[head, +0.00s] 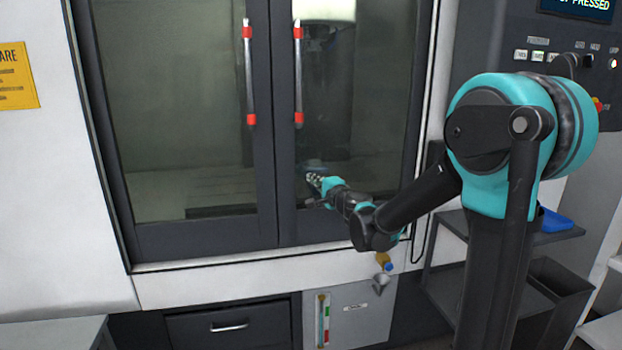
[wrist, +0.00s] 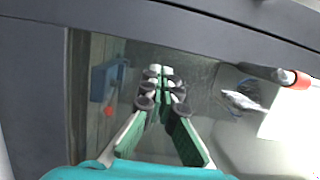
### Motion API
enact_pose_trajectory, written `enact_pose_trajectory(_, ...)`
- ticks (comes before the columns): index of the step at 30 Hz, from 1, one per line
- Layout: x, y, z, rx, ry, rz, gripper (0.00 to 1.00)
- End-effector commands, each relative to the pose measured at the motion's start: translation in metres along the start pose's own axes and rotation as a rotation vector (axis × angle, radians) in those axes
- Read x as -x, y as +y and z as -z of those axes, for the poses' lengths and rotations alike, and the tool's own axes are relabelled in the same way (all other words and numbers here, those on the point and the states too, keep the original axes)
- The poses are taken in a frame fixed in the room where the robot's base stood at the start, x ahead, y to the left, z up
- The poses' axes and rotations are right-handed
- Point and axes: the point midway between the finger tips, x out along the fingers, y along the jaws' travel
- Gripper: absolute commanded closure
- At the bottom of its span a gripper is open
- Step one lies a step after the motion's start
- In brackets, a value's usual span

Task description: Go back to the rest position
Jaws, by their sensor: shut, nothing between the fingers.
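My gripper (head: 315,180) is at the end of my teal and black arm, in front of the lower part of the machine's right glass door (head: 350,90) in the head view. In the wrist view my gripper (wrist: 160,85) points at the dark glass, its green-padded fingers shut with nothing between them. I cannot tell how far the fingertips are from the glass. Part of the right door's lower area is hidden behind my arm.
The machine's left door (head: 180,100) is closed beside the right one. Both have vertical handles with red ends, the left handle (head: 249,75) and the right handle (head: 298,75). A control panel (head: 560,60) is at the upper right. A shelf (head: 460,222) with a blue item (head: 555,221) stands at the right.

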Motion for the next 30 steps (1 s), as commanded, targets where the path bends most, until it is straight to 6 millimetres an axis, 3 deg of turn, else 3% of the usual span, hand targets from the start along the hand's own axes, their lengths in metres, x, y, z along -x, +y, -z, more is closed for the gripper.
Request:
enact_pose_trajectory(5, 0.033, 0.011, -0.004, 0.145, -0.057, -0.044, 1.0)
enact_pose_trajectory(8, 0.069, 0.034, -0.011, 0.311, -0.129, -0.122, 1.0)
enact_pose_trajectory(14, 0.166, 0.115, -0.012, 0.642, -0.286, -0.391, 1.0)
enact_pose_trajectory(21, 0.298, 0.212, 0.013, 0.891, -0.422, -0.795, 1.0)
enact_pose_trajectory(27, 0.392, 0.26, 0.037, 0.98, -0.482, -1.084, 1.0)
enact_pose_trajectory(30, 0.42, 0.27, 0.044, 0.997, -0.496, -1.173, 1.0)
